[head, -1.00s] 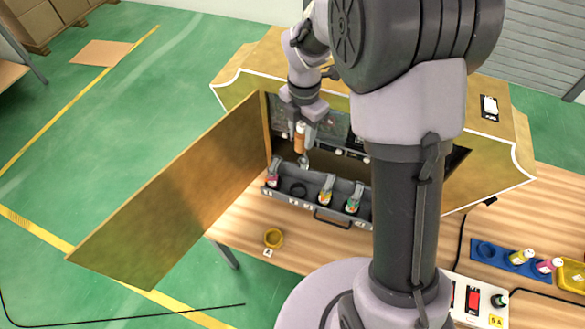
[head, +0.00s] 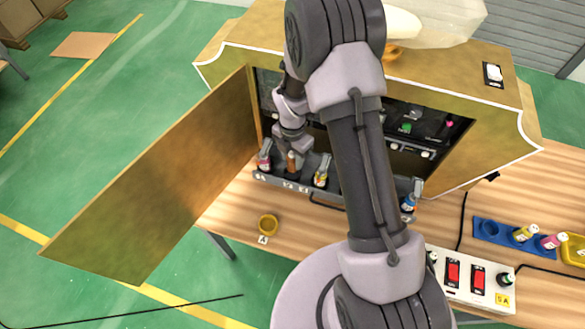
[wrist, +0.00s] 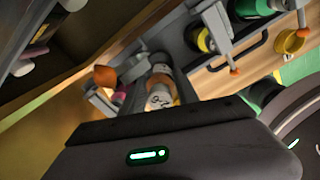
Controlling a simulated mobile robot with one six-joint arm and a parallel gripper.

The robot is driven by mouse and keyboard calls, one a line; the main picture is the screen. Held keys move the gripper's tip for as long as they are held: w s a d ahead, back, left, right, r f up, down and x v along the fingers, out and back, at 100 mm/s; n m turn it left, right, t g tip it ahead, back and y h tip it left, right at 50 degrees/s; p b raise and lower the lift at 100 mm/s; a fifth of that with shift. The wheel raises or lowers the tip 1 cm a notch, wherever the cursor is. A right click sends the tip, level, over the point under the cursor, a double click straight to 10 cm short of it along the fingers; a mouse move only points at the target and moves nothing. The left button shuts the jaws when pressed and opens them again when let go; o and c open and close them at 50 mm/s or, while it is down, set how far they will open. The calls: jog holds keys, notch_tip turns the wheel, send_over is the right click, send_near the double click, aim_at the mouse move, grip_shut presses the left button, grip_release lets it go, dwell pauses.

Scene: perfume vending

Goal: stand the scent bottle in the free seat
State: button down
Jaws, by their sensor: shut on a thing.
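The scent bottle (head: 291,162), with an orange-brown body, is held upright by my gripper (head: 293,153) at the drawer. My gripper is shut on it. The bottle is over or in the seat between a pink bottle (head: 264,161) and a yellow one (head: 320,176). The seat ring is hidden, and I cannot tell whether the bottle touches its bottom. In the wrist view the held bottle (wrist: 159,92) shows its pale top and orange side. The grey drawer (head: 303,189) is pulled out of the gold cabinet.
A gold door (head: 150,190) stands open at the left. A blue bottle (head: 408,203) is at the drawer's right end. My arm hides seats between. A yellow ring (head: 268,224) marked A, a switch box (head: 470,275) and a blue rack (head: 489,238) are on the table.

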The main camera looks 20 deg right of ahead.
aim_at(292, 167)
notch_tip(292, 167, down, 5)
jog(key=shift+f+b, duration=0.1)
jog(key=shift+b, duration=0.45)
jog(key=c, duration=1.3)
grip_release()
jog(key=shift+c, duration=0.2)
jog(key=o, duration=0.4)
